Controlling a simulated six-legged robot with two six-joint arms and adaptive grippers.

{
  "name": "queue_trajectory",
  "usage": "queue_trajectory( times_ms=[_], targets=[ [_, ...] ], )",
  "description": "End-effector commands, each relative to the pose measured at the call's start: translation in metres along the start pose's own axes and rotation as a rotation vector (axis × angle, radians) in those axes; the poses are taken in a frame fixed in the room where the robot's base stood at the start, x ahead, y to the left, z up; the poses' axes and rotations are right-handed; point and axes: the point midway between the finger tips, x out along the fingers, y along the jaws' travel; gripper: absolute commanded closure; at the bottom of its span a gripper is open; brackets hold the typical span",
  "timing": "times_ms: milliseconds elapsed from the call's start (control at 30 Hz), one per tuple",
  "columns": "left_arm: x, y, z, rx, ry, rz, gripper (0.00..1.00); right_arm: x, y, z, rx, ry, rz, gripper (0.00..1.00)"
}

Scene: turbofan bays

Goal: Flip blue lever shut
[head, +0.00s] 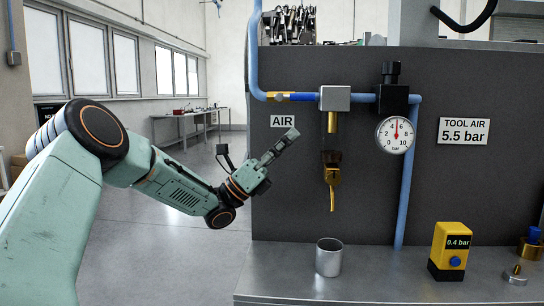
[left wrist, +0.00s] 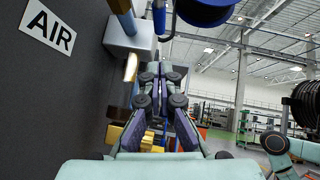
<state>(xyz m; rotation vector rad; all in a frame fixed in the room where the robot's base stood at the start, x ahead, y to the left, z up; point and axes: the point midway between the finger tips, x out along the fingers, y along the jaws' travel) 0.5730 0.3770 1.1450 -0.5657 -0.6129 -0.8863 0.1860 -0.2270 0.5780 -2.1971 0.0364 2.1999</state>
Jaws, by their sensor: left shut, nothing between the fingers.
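The blue lever (head: 297,97) lies level, in line with the blue air pipe, at the brass valve (head: 279,97) under the top of the grey panel. My left gripper (head: 293,134) is below the valve and lever, in front of the panel by the AIR sign, pointing up and to the right. Its fingers are together and empty, apart from the lever. In the left wrist view the shut fingers (left wrist: 160,70) reach toward the metal filter block (left wrist: 128,40). My right gripper is not in view.
A gauge (head: 396,134) hangs right of the filter block (head: 335,98), with a brass drain (head: 332,185) below the block. A metal cup (head: 328,258) and a yellow device (head: 450,251) stand on the bench (head: 385,283). The floor at the left is open.

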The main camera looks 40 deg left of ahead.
Motion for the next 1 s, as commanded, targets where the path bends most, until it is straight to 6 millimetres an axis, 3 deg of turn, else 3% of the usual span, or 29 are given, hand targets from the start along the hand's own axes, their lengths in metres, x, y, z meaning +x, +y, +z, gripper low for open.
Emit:
queue_trajectory(
  times_ms=[100,333,1000],
  targets=[
    [0.022,0.000,0.001,0.002,0.002,-0.003,1.00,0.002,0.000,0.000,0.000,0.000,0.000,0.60],
    [0.041,0.000,0.024,0.002,-0.001,-0.001,1.00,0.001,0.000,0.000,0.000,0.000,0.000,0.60],
    [0.047,0.003,0.026,-0.001,-0.011,-0.003,1.00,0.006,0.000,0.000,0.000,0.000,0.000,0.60]
  ],
)
